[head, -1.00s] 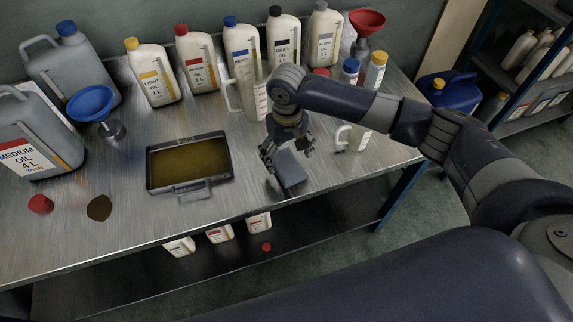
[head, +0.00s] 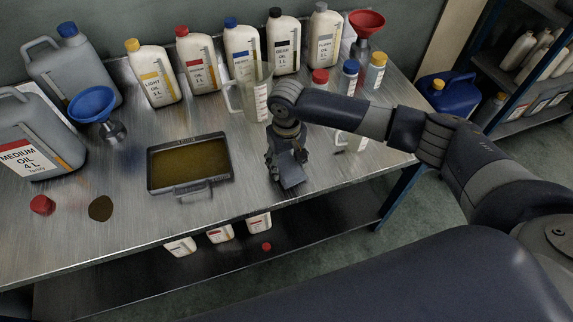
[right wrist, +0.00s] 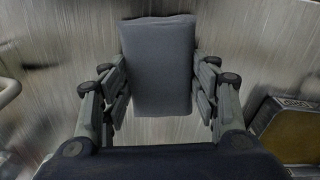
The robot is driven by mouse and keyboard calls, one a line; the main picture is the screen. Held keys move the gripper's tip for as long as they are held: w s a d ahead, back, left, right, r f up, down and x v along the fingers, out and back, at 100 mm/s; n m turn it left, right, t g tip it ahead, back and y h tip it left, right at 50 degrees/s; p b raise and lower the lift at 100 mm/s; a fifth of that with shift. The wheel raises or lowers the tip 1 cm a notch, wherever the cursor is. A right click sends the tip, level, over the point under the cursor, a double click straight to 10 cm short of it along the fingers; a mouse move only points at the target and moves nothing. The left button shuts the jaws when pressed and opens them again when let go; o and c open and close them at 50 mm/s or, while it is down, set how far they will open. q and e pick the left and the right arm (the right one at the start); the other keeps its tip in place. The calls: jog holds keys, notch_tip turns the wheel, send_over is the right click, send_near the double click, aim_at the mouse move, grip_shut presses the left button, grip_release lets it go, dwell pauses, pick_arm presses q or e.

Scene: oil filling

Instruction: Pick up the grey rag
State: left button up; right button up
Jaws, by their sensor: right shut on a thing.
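The grey rag (head: 291,176) is a folded, block-like grey cloth near the front edge of the steel bench, right of the oil tray. My right gripper (head: 286,160) reaches down onto it from above and is shut on it. In the right wrist view the rag (right wrist: 158,62) stands between the two fingers of the right gripper (right wrist: 158,100), which press in at its sides. I cannot tell whether the rag is clear of the bench top. My left gripper is not in view.
A drip tray (head: 222,143) of dark oil lies left of the rag. A clear measuring jug (head: 256,100) stands behind. Oil bottles (head: 199,62) line the back.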

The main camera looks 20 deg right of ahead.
aim_at(286, 165)
jog(key=shift+r, duration=0.55)
notch_tip(286, 165, up, 2)
jog(key=shift+r+b, duration=0.1)
jog(key=shift+b, duration=0.35)
jog(key=s+a+b, duration=0.1)
jog(key=s+a, duration=0.1)
jog(key=a, duration=0.3)
jog(key=s+a+r, duration=0.1)
jog(key=s+a, duration=0.1)
jog(key=a, duration=0.3)
jog(key=s+a+b, duration=0.1)
jog(key=s+a, duration=0.1)
jog(key=a, duration=0.3)
jog(key=shift+r+b, duration=0.3)
jog(key=shift+b, duration=0.05)
jog(key=shift+d, duration=0.1)
